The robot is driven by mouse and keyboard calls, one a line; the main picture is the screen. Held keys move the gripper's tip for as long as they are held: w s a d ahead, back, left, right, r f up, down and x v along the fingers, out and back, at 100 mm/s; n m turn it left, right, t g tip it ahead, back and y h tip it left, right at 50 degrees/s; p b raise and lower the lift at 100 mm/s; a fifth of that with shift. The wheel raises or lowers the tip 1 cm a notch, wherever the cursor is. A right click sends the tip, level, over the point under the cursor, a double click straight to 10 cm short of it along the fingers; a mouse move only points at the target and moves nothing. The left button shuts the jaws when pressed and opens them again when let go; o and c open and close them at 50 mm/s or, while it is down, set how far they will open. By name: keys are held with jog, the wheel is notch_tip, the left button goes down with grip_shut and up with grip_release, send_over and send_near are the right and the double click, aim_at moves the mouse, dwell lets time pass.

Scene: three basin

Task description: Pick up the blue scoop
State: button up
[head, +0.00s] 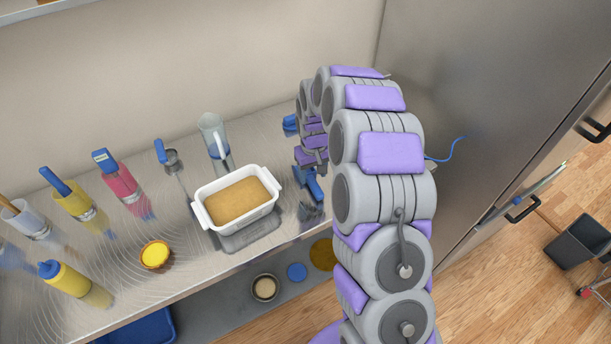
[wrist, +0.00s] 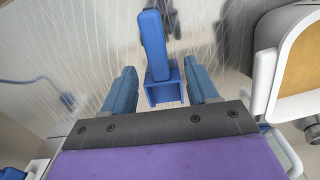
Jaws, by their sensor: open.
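The blue scoop (wrist: 154,48) shows in the wrist view, its long handle pointing up the picture and a square blue part at its lower end. It lies between the two blue fingers of my gripper (wrist: 160,74). The fingers are apart, with a visible gap on each side of the scoop. In the head view my gripper (head: 311,178) is low over the right part of the steel counter, just right of the white dish. Blue parts there overlap, and I cannot clearly separate scoop from fingers.
The white dish (head: 211,217) with brown filling stands close left of my gripper; its rim also shows in the wrist view (wrist: 264,80). A clear jug (head: 212,135) stands behind it. Several utensil cups and bottles are farther left. A steel cabinet (head: 485,90) rises on the right.

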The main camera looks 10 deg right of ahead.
aim_at(313, 181)
jog(key=f, duration=0.3)
jog(key=f+b, duration=0.1)
jog(key=f, duration=0.1)
jog(key=shift+w+d, duration=0.15)
jog(key=shift+w, duration=0.15)
jog(key=shift+r, duration=0.15)
grip_shut()
jog(key=shift+r, duration=0.15)
jog(key=shift+r, duration=0.25)
notch_tip(313, 181, up, 3)
jog(key=shift+f+p, duration=0.1)
jog(key=shift+p, duration=0.4)
jog(key=s+r+p, duration=0.1)
jog(key=s, duration=1.5)
jog(key=shift+r+p, duration=0.2)
jog(key=shift+p, duration=0.2)
